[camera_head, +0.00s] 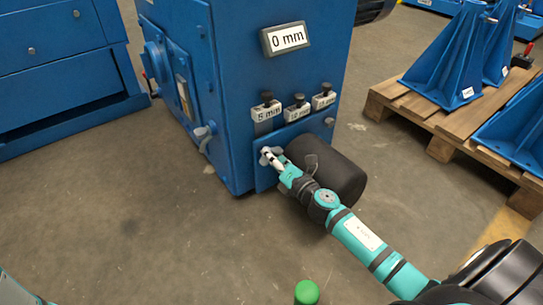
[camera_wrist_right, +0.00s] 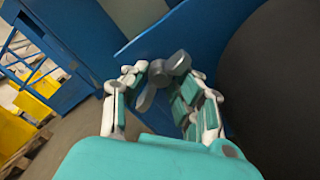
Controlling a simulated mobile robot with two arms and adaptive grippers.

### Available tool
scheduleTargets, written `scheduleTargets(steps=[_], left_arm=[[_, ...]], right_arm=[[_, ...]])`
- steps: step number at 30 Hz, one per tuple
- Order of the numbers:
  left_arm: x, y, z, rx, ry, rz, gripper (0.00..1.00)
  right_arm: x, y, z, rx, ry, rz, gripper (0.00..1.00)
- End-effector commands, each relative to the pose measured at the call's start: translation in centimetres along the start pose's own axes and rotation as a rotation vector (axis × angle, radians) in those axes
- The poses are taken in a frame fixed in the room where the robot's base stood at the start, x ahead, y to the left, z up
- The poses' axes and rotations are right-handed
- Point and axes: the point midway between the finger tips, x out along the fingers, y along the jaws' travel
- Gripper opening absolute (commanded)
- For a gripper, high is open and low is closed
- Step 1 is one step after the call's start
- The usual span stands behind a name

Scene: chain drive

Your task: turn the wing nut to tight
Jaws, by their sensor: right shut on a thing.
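The grey wing nut (camera_wrist_right: 160,74) sits on the blue plate (camera_wrist_right: 135,48) of the machine, in the upper middle of the right wrist view. In the head view it is small and partly covered by the fingers. My right gripper (camera_head: 270,157) reaches it from the lower right. In the right wrist view the white and teal fingers (camera_wrist_right: 158,84) are on both sides of the wing nut, shut on it, and one wing points down between them. How tight the nut is cannot be seen. My left gripper is out of view.
Above are a "0 mm" sign (camera_head: 286,38) and labelled blocks, one reading "5 mm" (camera_head: 266,112). Another grey handle (camera_head: 203,136) is on the left face.

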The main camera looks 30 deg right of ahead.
Motion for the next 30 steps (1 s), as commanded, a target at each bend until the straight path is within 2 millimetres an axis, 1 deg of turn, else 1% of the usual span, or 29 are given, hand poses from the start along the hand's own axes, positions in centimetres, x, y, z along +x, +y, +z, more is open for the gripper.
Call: scheduleTargets(steps=[1,30], left_arm=[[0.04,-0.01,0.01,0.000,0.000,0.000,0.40],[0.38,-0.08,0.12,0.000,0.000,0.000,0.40]], right_arm=[[-0.14,-0.24,-0.24,0.008,0.004,-0.005,0.00],[-0.15,-0.24,-0.29,0.087,0.005,-0.005,0.00]])
